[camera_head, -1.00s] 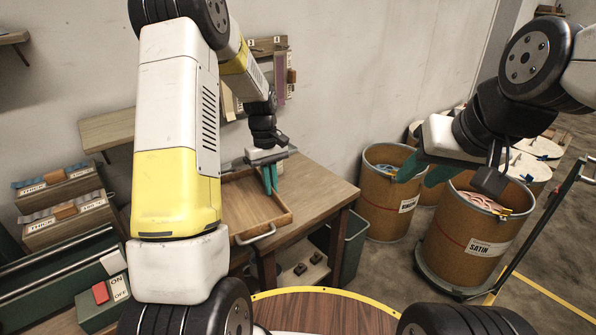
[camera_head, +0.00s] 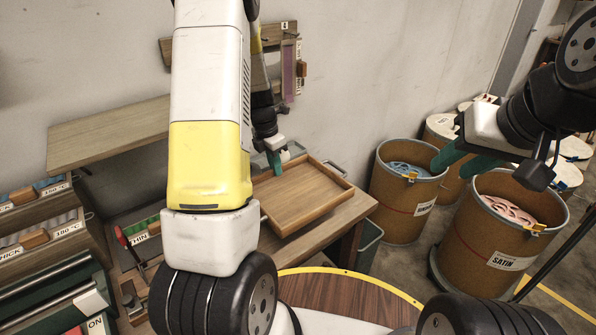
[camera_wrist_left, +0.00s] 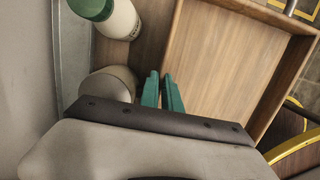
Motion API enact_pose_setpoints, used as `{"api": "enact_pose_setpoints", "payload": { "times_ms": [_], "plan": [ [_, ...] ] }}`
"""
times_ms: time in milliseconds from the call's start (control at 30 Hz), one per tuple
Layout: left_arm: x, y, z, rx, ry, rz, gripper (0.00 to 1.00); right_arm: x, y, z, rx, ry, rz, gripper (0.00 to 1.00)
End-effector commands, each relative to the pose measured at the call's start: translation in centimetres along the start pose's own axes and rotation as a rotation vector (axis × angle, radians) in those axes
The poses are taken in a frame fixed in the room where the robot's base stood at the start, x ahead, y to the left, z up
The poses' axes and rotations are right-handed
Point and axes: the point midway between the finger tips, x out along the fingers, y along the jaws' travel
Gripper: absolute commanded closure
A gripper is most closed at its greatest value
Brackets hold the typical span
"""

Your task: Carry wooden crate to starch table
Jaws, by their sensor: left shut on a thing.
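The wooden crate (camera_head: 312,197), a shallow open tray with raised walls, is at the wooden table (camera_head: 352,222) right of my left arm in the head view. It looks empty; its left part is partly hidden by my arm. My left gripper (camera_head: 274,162) is shut on the crate's wall. In the left wrist view its green fingers (camera_wrist_left: 162,92) straddle the wall, with the crate floor (camera_wrist_left: 225,70) on the right. I cannot tell whether the crate touches the table. No label identifies a starch table. My right gripper (camera_head: 460,160) hangs before the drums, fingers apart.
Drums stand right of the table, one marked SATIN (camera_head: 500,225). Labelled bins (camera_head: 45,235) and a wooden shelf (camera_head: 110,130) are at left. A green-capped white bottle (camera_wrist_left: 120,18) stands beside the crate in the wrist view. A round yellow-edged wooden top (camera_head: 340,300) is in front.

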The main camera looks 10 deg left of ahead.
Motion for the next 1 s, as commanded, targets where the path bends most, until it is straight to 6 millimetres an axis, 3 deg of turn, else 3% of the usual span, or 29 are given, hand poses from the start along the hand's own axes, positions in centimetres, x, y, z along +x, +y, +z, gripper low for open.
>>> {"api": "enact_pose_setpoints", "payload": {
  "times_ms": [300, 533, 700, 1000],
  "plan": [
    [5.2, 0.0, -1.0, -0.02, 0.003, -0.002, 1.0, 0.0, 0.0, 0.0, 0.0, 0.001, 0.0, 0.64],
    [7.0, 0.1, -1.2, -0.017, 0.003, -0.001, 1.0, 0.0, 0.0, 0.0, 0.0, 0.001, 0.0, 0.64],
    [9.3, 0.0, -1.6, -0.017, 0.003, -0.003, 1.0, 0.0, 0.0, 0.0, 0.0, 0.0, 0.0, 0.64],
    [9.7, 0.1, -1.6, -0.016, 0.001, 0.0, 1.0, 0.0, 0.0, 0.0, 0.0, 0.0, 0.0, 0.64]
  ]
}}
